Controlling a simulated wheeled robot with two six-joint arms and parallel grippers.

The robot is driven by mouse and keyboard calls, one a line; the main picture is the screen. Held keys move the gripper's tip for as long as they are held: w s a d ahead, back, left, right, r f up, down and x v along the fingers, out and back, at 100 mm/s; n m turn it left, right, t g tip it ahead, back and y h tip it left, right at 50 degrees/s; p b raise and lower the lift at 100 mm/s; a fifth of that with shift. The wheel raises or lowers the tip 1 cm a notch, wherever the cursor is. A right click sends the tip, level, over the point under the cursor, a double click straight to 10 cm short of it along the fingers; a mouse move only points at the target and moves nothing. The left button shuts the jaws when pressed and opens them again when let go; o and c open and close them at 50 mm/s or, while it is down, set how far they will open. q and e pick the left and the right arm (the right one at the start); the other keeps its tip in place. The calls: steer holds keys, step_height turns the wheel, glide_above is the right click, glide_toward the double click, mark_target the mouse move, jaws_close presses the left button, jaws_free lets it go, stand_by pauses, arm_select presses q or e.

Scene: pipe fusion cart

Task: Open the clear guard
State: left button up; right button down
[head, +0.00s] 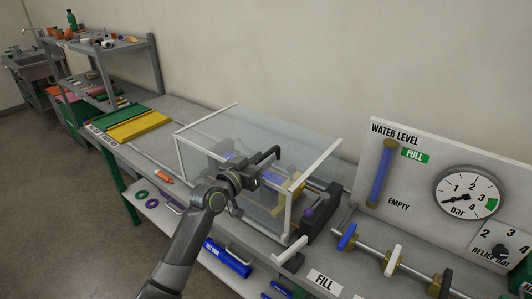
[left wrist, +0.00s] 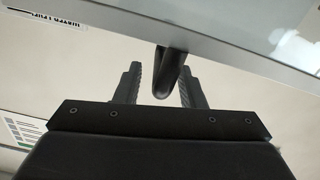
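The clear guard (head: 215,135) is a see-through box with pale frame edges. It is down over the machine on the bench. Its black handle (left wrist: 166,75) shows in the left wrist view, hanging below the guard's pale edge (left wrist: 190,42). My left gripper (head: 252,176) is at the guard's front. In the left wrist view its two fingers (left wrist: 160,72) stand apart on either side of the handle, with gaps visible. In the head view my own wrist hides part of the guard's front. My right gripper is not in view.
A panel with a water level tube (head: 381,175) and a pressure gauge (head: 466,194) stands to the right. Several valves, one with a blue lever (head: 347,237), sit before it. Green and yellow mats (head: 138,127) lie left. An orange tool (head: 163,177) lies near the front edge.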

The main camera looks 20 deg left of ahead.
arm_select(q)
steer(key=shift+x, duration=1.15)
jaws_close()
